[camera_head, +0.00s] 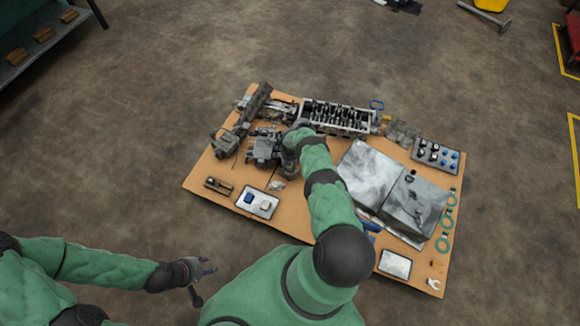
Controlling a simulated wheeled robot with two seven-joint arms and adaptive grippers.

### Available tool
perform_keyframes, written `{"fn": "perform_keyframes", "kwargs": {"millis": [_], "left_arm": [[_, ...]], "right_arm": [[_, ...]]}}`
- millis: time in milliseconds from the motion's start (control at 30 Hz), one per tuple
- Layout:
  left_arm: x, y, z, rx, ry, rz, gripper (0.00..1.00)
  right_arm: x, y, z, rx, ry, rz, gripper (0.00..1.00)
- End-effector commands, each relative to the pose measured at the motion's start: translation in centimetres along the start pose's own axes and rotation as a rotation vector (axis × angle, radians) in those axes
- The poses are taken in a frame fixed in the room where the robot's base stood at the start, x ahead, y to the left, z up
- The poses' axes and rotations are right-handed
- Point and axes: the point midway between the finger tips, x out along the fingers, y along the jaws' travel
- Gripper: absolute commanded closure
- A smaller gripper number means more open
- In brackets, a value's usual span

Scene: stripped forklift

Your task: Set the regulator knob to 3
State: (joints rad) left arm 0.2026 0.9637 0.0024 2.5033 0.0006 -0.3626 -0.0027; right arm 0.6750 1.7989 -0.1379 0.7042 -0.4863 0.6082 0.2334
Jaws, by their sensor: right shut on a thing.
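My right arm reaches over the orange-brown board (300,218) to a dark grey mechanical unit (262,150) left of its middle. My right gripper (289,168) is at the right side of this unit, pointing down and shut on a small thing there. My own wrist hides that thing, so I cannot make out the regulator knob, its marks or its setting. My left gripper (205,283) is off the board at the lower left, with its fingers apart and nothing between them.
An engine block (338,117) lies at the back of the board. A tray with blue and white pieces (241,205) lies at the front left. A tray of knobs or caps (455,158) is at the right. Bare floor surrounds the board.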

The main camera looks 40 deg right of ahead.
Motion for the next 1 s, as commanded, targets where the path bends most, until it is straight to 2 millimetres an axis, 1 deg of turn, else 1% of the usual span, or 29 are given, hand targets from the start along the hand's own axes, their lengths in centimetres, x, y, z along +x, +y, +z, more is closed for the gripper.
{"fn": "perform_keyframes", "kwargs": {"millis": [267,700,1000], "left_arm": [[0.02,-0.01,0.01,0.0,0.0,0.0,0.6],[0.02,-0.01,0.01,0.0,0.0,0.0,0.6],[0.02,-0.01,0.0,0.0,0.0,0.0,0.6]], "right_arm": [[0.06,-0.01,0.01,-0.168,0.0,0.001,0.95],[0.09,-0.01,0.0,-0.531,0.001,0.001,0.95],[0.15,-0.04,0.1,-0.689,-0.001,0.0,0.95]]}}
